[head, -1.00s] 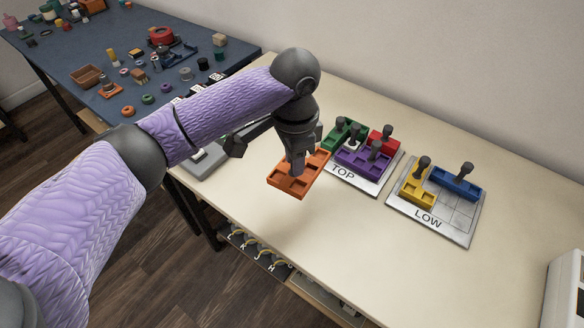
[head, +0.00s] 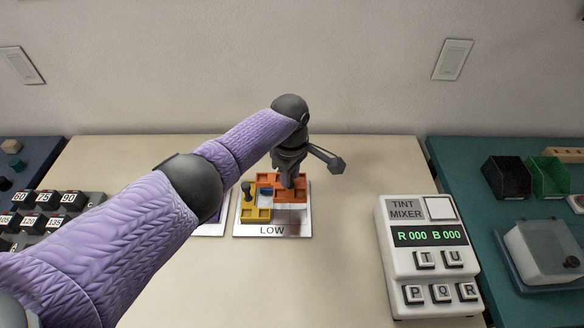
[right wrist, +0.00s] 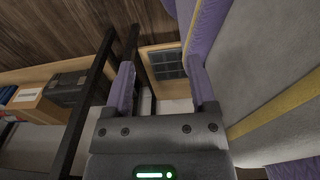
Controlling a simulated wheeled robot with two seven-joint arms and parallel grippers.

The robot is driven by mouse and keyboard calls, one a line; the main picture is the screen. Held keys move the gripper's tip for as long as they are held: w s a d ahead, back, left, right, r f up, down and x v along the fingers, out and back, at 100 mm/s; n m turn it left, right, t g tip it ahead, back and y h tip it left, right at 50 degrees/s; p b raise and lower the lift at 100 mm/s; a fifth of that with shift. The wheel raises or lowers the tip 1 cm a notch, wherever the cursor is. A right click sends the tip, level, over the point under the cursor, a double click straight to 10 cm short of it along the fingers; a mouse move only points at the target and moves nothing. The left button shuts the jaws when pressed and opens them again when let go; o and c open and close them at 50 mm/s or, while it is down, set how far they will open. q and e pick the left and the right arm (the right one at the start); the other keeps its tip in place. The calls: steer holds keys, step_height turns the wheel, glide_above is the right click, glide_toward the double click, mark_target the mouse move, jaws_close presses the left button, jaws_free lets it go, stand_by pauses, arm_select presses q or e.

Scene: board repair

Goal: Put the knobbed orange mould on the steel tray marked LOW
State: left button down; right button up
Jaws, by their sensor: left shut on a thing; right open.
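The orange mould (head: 291,196) is gripped by my left gripper (head: 288,181), which hides its knob. It is over the steel tray marked LOW (head: 273,231), with a shadow on the tray's bare front right part. I cannot tell the exact gap below it. A yellow mould (head: 257,214) with a dark knob stands on the tray's left side. A blue mould (head: 266,191) shows only in part behind the orange one. My right gripper (right wrist: 161,70) is open and empty in the right wrist view, away from the table top.
A white tint mixer (head: 418,215) stands right of the tray, with clear table between. Another tray (head: 213,229) shows partly beneath my left arm. Numbered blocks (head: 48,198) are at the left. Dark and green bins (head: 548,177) stand on the teal table at the right.

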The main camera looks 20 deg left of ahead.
mark_target(289, 189)
arm_select(q)
step_height(289, 189, down, 5)
steer(key=b, duration=0.4)
steer(key=shift+a+f, duration=0.1)
steer(key=shift+f, duration=0.05)
step_height(289, 189, down, 2)
steer(key=shift+f+b, duration=0.1)
steer(key=shift+b, duration=1)
steer(key=shift+f, duration=0.1)
arm_select(e)
steer(key=s+d+f+g, duration=0.1)
steer(key=s+d+f, duration=0.2)
steer(key=f, duration=0.4)
steer(key=shift+s, duration=0.35)
steer(key=shift+w+f, duration=0.1)
steer(key=shift+w, duration=0.1)
arm_select(q)
steer(key=shift+f, duration=0.25)
steer(key=shift+f+b, duration=0.1)
steer(key=shift+b, duration=0.2)
arm_select(e)
steer(key=shift+w+a+f, duration=0.15)
steer(key=shift+w+f, duration=0.1)
steer(key=shift+w, duration=0.2)
arm_select(q)
steer(key=shift+f, duration=0.15)
arm_select(e)
steer(key=shift+s, duration=0.1)
